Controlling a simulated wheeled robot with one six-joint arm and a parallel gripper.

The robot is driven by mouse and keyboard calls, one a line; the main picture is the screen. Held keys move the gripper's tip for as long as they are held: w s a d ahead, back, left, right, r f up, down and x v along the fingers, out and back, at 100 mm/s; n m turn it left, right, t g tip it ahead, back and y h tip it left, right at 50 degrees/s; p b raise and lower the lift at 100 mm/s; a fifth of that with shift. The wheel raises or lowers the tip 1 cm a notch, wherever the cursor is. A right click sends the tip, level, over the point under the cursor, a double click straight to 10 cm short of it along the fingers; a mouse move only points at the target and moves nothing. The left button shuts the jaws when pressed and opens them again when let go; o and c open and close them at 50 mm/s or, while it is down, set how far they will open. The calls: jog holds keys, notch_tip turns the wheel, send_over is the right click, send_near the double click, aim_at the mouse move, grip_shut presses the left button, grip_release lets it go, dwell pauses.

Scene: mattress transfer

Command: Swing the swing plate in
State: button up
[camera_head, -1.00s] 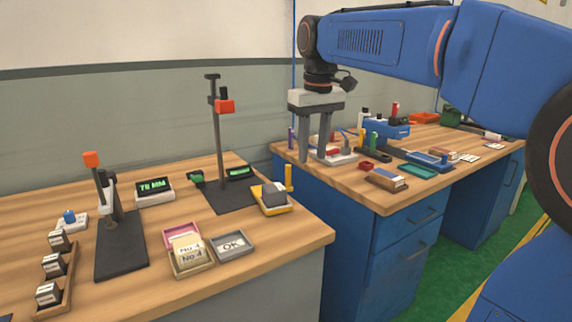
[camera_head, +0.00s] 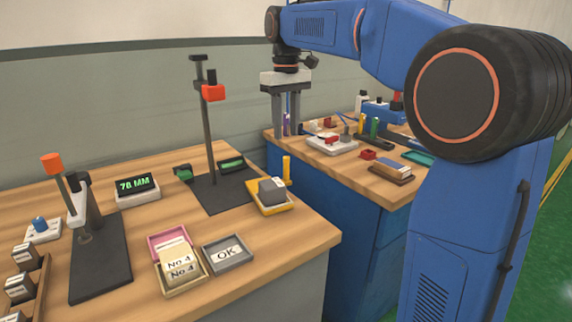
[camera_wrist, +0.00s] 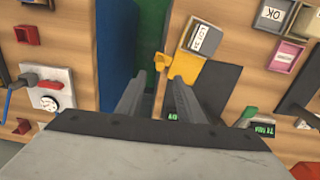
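A yellow plate (camera_head: 259,205) with an upright yellow peg (camera_head: 287,169) appears to be the swing plate. It carries a grey block (camera_head: 272,190) and stands out to the right of a black base (camera_head: 215,193) with a tall post and red handle (camera_head: 213,92). My gripper (camera_head: 285,133) is open and empty, fingers pointing down, higher than and behind the peg in the head view. In the wrist view, the yellow plate (camera_wrist: 216,83) lies beyond the right finger of my gripper (camera_wrist: 157,82), and its peg shows near the space between the fingers, apart from them.
A pink tray (camera_head: 168,241), card box (camera_head: 183,275) and grey OK tray (camera_head: 228,254) lie in front. A 70 MM display (camera_head: 138,188) and orange-handled stand (camera_head: 98,265) are at left. A gap separates this table from the blue bench (camera_head: 340,215).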

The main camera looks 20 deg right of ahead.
aim_at(286, 157)
notch_tip(286, 157, down, 12)
jog(key=shift+r, duration=0.2)
dwell(0.4)
grip_shut()
